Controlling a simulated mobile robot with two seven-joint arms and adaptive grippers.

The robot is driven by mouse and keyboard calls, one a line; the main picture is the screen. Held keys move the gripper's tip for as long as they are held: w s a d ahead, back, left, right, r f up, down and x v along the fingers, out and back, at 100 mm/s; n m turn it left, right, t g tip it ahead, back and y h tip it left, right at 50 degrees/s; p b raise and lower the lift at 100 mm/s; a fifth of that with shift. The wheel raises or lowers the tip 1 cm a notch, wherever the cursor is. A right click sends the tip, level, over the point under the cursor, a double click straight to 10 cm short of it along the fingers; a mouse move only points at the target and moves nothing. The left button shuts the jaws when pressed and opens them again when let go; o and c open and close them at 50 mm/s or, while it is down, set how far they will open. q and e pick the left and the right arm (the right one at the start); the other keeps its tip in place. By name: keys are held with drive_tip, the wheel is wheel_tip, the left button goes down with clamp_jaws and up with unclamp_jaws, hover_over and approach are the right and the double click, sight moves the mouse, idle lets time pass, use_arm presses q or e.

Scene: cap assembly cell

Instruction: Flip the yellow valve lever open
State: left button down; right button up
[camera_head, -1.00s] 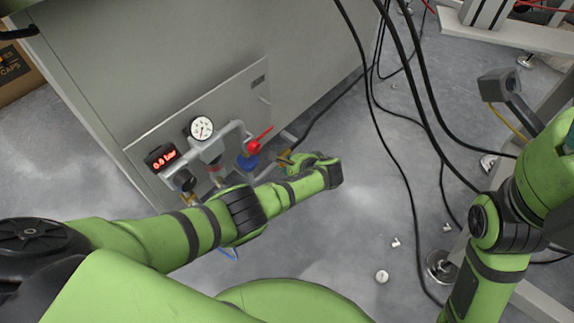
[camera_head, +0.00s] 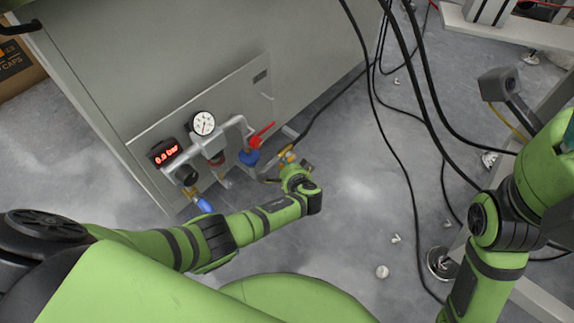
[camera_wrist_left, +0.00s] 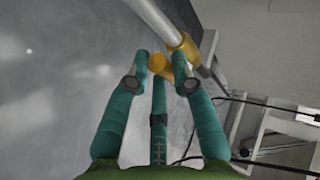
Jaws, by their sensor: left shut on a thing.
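The yellow valve lever (camera_wrist_left: 157,66) shows as a stubby yellow piece between my left gripper's teal fingers in the left wrist view. It joins a yellow valve body (camera_wrist_left: 186,47) on a silver pipe (camera_wrist_left: 155,20). My left gripper (camera_wrist_left: 160,76) is shut on the lever, with two fingers on one side and one finger between them from below. In the head view my left gripper (camera_head: 292,164) is at the lower right of the pipework, beside the cabinet; the lever is small and mostly hidden there. My right gripper is out of view.
The cabinet panel (camera_head: 255,95) carries a round gauge (camera_head: 203,123), a red display (camera_head: 167,156) reading 0.0 bar, and a red lever (camera_head: 262,134) on a blue valve (camera_head: 249,157). Black cables (camera_head: 385,140) cross the floor to the right.

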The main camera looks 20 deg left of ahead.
use_arm(q)
drive_tip(key=shift+f+n+t+b, duration=0.35)
drive_tip(key=shift+n+t+b, duration=0.05)
drive_tip(key=shift+t+b, duration=0.25)
drive_tip(key=shift+a, duration=0.1)
drive_tip(key=c, duration=1)
unclamp_jaws()
drive_tip(key=shift+c, duration=0.2)
drive_tip(key=shift+s, duration=0.1)
drive_tip(key=v, duration=1.2)
drive_tip(key=shift+r, duration=0.15)
